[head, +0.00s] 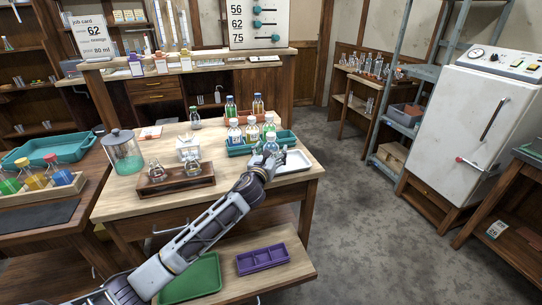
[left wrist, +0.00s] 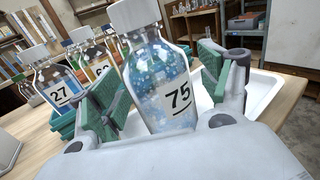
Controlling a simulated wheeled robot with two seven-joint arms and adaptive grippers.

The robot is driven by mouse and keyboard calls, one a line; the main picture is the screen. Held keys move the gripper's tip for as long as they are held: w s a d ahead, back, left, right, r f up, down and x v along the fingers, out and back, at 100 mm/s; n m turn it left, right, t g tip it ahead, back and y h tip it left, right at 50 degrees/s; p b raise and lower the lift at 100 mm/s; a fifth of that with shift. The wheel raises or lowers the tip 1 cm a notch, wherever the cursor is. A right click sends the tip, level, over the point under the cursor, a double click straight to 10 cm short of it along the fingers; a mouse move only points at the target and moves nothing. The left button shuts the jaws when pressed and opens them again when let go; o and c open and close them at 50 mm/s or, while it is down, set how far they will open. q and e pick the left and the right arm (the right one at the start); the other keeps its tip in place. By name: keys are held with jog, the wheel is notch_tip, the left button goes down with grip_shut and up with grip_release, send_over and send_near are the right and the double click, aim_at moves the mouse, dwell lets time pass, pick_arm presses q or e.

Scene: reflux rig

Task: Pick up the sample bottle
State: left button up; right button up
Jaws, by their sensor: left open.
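A clear bottle with a white cap, bluish contents and a label reading 75 (left wrist: 172,85) stands between the fingers of my left gripper (left wrist: 158,88) in the left wrist view. The fingers, with green pads, are apart on either side of it. In the head view this bottle (head: 271,142) shows just beyond my left gripper (head: 266,160), which partly hides it. Other white-capped bottles, one labelled 27 (left wrist: 62,85) and one with orange contents (left wrist: 98,62), stand to its left. My right gripper is not in view.
A teal tray (head: 236,152) holds bottles, and a white tray (head: 293,161) lies to its right. A wooden rack (head: 176,186) with small flasks and a glass jar (head: 123,154) stand left. A purple tray (head: 262,258) and a green tray (head: 193,280) lie lower in front.

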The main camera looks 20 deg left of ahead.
aim_at(269, 147)
pick_arm(q)
jog(key=shift+c, duration=0.2)
jog(key=c, duration=1.2)
jog(key=shift+o, duration=0.2)
jog(key=shift+r, duration=0.15)
jog(key=shift+r+p, duration=0.3)
jog(key=shift+r, duration=1.1)
jog(key=shift+r+p, duration=1.35)
jog(key=shift+r, duration=2.15)
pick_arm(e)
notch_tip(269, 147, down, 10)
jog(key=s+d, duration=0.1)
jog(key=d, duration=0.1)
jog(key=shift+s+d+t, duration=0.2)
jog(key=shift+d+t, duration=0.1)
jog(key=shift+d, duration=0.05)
